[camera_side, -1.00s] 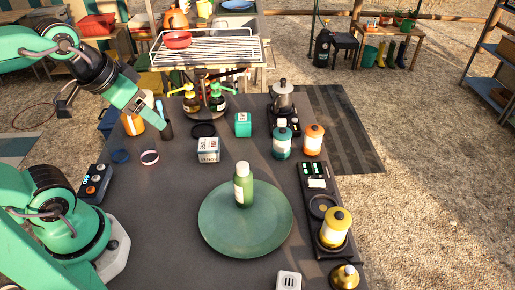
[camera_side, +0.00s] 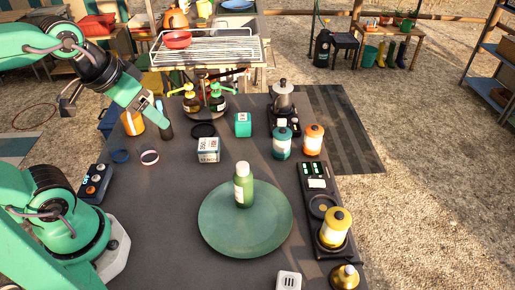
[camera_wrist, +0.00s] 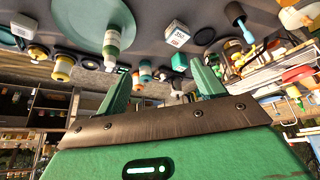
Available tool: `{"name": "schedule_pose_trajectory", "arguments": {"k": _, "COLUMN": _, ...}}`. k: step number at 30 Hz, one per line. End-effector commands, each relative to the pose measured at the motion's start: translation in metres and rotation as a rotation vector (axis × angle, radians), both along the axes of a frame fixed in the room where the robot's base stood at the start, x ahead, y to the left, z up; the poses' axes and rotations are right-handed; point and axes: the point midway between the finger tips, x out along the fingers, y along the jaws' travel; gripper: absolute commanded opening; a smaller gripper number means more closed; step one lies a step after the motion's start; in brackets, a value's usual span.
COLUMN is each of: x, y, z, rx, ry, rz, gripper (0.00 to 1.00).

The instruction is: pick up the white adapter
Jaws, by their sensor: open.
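The white adapter (camera_side: 289,281) is a small pale block with dark marks on its top face. It lies at the near edge of the dark table in the side view, partly cut off by the frame. My gripper (camera_side: 158,122) is at the far left of the table, raised, well away from the adapter. In the wrist view my gripper (camera_wrist: 160,85) has its two green fingers wide apart with nothing between them.
A green plate (camera_side: 215,238) with a green bottle (camera_side: 244,188) on it lies mid-table. A white box (camera_side: 208,150) stands behind it.

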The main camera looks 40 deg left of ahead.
Motion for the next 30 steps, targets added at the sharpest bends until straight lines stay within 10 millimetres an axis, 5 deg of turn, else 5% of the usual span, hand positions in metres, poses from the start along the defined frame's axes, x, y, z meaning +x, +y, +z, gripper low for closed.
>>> {"name": "schedule_pose_trajectory", "arguments": {"k": 11, "x": 0.035, "y": -0.05, "z": -0.005, "rx": -0.104, "ry": 0.105, "rz": 0.066, "gripper": 0.69}}
{"name": "schedule_pose_trajectory", "arguments": {"k": 21, "x": 0.064, "y": -0.125, "z": -0.026, "rx": -0.178, "ry": 0.236, "rz": 0.172, "gripper": 0.69}}
{"name": "schedule_pose_trajectory", "arguments": {"k": 30, "x": 0.071, "y": -0.203, "z": -0.058, "rx": -0.195, "ry": 0.343, "rz": 0.28, "gripper": 0.69}}
